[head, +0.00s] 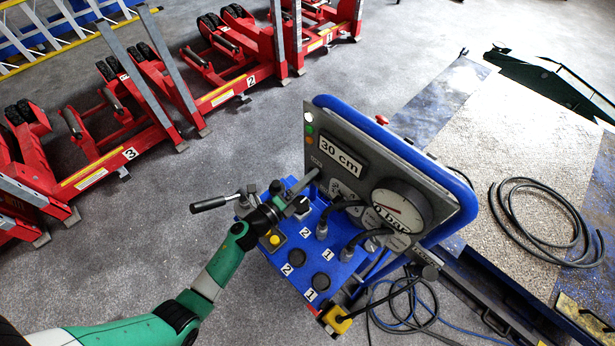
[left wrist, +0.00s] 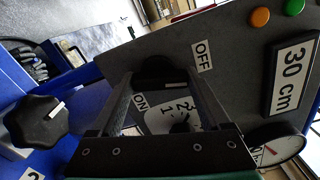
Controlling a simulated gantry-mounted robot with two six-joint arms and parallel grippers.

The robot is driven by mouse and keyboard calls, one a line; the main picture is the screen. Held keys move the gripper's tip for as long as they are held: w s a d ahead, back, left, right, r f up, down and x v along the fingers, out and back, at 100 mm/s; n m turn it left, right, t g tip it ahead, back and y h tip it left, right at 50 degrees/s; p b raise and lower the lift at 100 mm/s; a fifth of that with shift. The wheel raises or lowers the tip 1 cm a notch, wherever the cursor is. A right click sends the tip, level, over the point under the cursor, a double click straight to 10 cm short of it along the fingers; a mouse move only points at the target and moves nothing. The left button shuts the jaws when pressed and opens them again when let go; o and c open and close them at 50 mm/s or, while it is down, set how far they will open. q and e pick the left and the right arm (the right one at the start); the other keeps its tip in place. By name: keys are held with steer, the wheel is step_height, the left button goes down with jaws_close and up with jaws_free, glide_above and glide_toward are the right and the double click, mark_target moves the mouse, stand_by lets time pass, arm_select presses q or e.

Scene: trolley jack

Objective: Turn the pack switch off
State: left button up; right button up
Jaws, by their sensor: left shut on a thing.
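My left gripper (head: 312,179) reaches from the left to the left edge of the grey upright panel (head: 352,187). In the left wrist view its two fingers close on a black rotary knob (left wrist: 156,72), which appears to be the pack switch. An OFF label (left wrist: 202,56) is right of the knob, and an ON label (left wrist: 140,101) shows between the fingers. The fingertips partly cover the knob, and which label it points to cannot be made out. In the head view the gripper hides the knob. My right gripper is not in view.
The panel carries a "30 cm" display (head: 341,157) and a pressure gauge (head: 400,208). Below is a blue console (head: 318,265) with hoses and a black star knob (left wrist: 42,121). Red jacks (head: 130,140) stand at the back left; a coiled cable (head: 540,222) lies at right.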

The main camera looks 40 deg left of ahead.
arm_select(q)
steer(key=shift+n+p, duration=0.55)
steer(key=shift+n, duration=0.95)
steer(key=o, duration=1.2)
steer(key=shift+s, duration=0.1)
steer(key=s+p, duration=0.3)
steer(key=s, duration=0.8)
steer(key=shift+s, duration=0.25)
